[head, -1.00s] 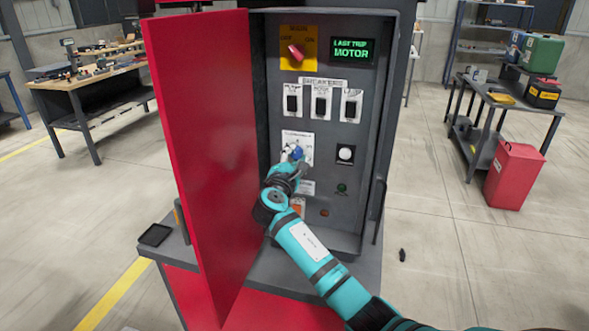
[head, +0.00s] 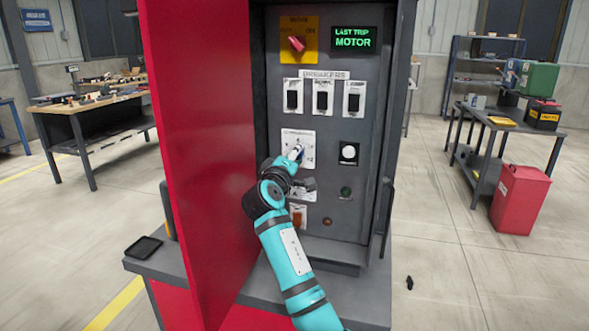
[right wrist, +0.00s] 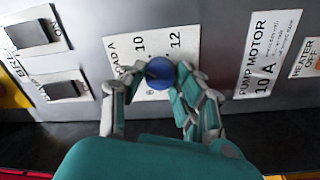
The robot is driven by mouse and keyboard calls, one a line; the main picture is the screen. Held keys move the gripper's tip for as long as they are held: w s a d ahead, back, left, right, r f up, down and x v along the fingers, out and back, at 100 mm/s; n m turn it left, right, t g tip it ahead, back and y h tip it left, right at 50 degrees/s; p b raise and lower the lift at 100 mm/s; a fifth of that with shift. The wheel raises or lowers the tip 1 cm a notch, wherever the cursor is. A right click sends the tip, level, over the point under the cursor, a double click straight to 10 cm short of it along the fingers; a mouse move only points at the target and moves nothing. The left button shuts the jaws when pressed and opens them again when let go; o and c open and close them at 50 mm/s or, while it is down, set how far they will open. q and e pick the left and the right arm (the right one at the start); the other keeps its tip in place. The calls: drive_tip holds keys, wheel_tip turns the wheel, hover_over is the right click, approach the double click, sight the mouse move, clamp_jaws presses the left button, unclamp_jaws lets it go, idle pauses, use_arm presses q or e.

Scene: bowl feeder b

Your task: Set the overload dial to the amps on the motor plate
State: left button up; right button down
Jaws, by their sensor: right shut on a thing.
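The overload dial is a round blue knob (right wrist: 160,73) on a white scale plate (right wrist: 150,45), where 10 and 12 can be read in the right wrist view. My right gripper (right wrist: 158,84) has its fingers on either side of the knob, shut on it. In the head view the gripper (head: 295,156) covers most of the dial, and the scale plate (head: 302,138) shows around it. I cannot make out the dial's pointer. The motor plate (right wrist: 266,53) reads "PUMP MOTOR 10 A". My left gripper is not in view.
The open red door (head: 200,150) stands close to the left of my right arm. Above the dial are several black breakers (head: 323,97), a red rotary switch (head: 296,43) and a display (head: 342,40) reading "LAST TRIP MOTOR". A white round-faced control (head: 348,152) sits right of the dial.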

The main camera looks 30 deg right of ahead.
drive_tip(key=shift+f+m+b, duration=0.15)
drive_tip(key=shift+m+b, duration=0.9)
drive_tip(key=shift+m, duration=0.35)
drive_tip(key=c, duration=1)
unclamp_jaws()
drive_tip(key=shift+o, duration=0.2)
drive_tip(key=v, duration=1.2)
